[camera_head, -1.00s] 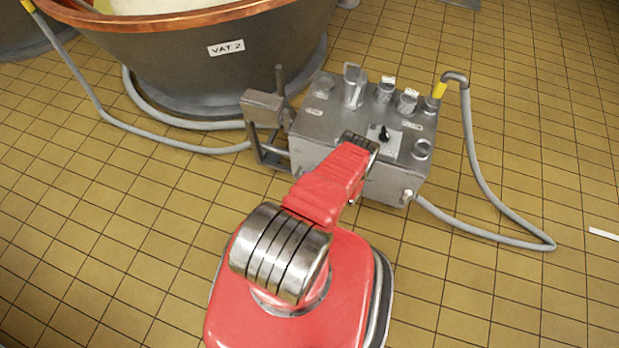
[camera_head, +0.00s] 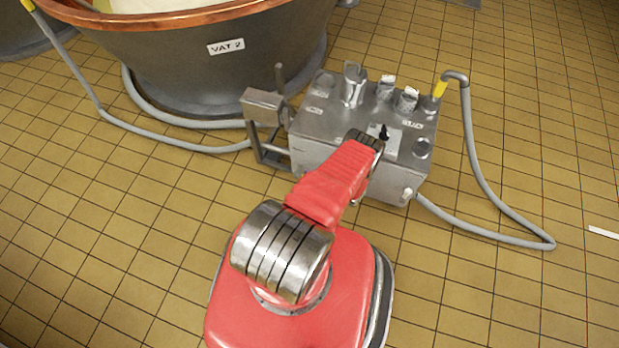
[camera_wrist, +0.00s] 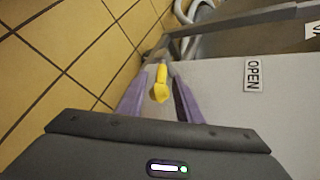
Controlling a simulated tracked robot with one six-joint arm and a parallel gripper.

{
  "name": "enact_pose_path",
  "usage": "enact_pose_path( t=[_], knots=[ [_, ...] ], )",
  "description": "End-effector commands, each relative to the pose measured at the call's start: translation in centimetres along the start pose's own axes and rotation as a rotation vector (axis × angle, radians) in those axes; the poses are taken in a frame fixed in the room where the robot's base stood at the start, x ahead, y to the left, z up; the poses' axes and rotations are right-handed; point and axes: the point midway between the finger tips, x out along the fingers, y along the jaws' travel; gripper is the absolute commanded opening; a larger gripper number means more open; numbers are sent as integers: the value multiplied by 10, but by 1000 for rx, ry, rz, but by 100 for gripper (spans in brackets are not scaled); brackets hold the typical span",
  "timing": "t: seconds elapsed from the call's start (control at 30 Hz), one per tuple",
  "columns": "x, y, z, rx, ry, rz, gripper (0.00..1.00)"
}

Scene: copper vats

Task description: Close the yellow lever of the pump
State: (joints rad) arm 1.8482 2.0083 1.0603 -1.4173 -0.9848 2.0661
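The grey metal pump (camera_head: 330,120) stands on the floor in front of vat 2 in the head view. The yellow lever (camera_wrist: 160,85) shows in the wrist view, left of a white label reading OPEN (camera_wrist: 253,75) on the pump's grey face. My gripper (camera_wrist: 161,68) is open, with one purple finger on each side of the lever. A narrow gap shows between the lever and each finger, so I see no grip on it. In the head view my red arm reaches over the pump's front, and the gripper and the lever are hidden from that side.
Vat 2 (camera_head: 200,70), dark with a copper rim, stands behind the pump. A grey hose (camera_head: 480,180) loops on the floor to the right, and another hose (camera_head: 150,135) runs left. Knobs and fittings (camera_head: 405,98) stand up on the pump's top. Tiled floor at right is mostly clear.

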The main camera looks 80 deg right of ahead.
Motion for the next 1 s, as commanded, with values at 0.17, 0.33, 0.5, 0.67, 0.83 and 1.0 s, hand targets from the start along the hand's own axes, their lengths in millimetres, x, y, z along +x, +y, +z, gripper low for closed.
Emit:
enact_pose_path(
  t=[0.17, 0.33, 0.5, 0.67, 0.83, 1.0],
  knots=[
    [-24, -1, -1, 3, 3, -1, 32],
    [-52, -1, -1, 2, 3, -1, 32],
    [-78, 0, -1, 3, 3, -1, 32],
    [-103, 1, 0, 4, 2, -1, 32],
    [-120, 1, 0, 3, 0, 1, 32],
    [-126, 1, 1, 2, -1, 1, 32]
  ],
)
